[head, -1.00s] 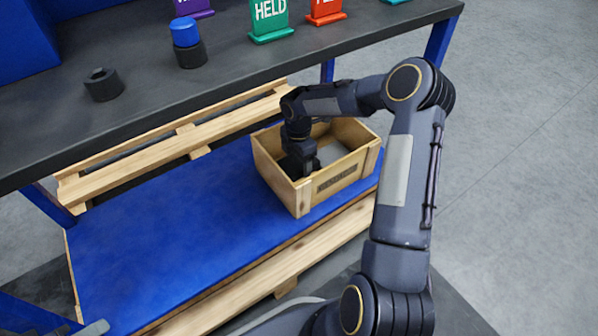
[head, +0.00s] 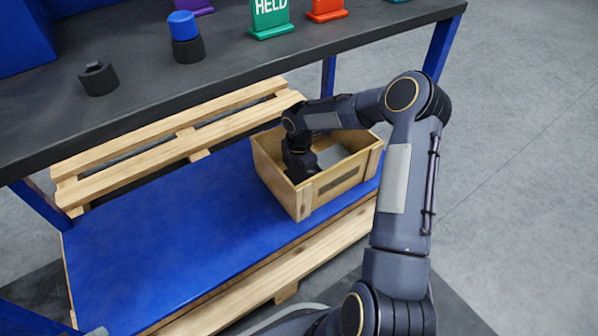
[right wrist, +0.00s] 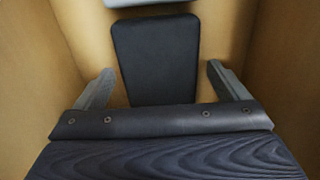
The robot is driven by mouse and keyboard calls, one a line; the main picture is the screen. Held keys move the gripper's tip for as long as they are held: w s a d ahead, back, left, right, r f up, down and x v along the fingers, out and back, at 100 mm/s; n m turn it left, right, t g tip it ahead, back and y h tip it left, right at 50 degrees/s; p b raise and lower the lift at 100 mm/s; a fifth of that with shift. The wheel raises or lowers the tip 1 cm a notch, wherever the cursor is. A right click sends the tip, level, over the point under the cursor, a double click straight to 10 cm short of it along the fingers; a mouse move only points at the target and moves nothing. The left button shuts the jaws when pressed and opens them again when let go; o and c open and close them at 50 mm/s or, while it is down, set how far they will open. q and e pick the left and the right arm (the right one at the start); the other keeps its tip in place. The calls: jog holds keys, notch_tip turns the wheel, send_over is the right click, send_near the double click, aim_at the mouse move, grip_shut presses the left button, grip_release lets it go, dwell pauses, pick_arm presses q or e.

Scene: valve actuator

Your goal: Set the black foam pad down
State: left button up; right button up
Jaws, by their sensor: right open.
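The black foam pad (right wrist: 155,58) lies flat on the floor of the wooden crate, seen in the right wrist view. My right gripper (right wrist: 161,76) is open, with one grey finger on each side of the pad and a visible gap to it. In the head view my right gripper (head: 299,168) reaches down into the left part of the wooden crate (head: 336,184) and hides the pad there. My left gripper does not show clearly in any view.
A light grey object (right wrist: 150,3) lies in the crate beyond the pad. The crate walls stand close on both sides. The crate sits on a blue shelf (head: 170,235) below the dark bench top (head: 235,75). The shelf left of the crate is clear.

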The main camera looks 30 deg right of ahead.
aim_at(299, 174)
notch_tip(299, 174, up, 8)
jog(key=p, duration=0.3)
jog(key=shift+f, duration=0.25)
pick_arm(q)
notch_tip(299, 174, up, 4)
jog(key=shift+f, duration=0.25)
pick_arm(e)
jog(key=shift+f, duration=0.1)
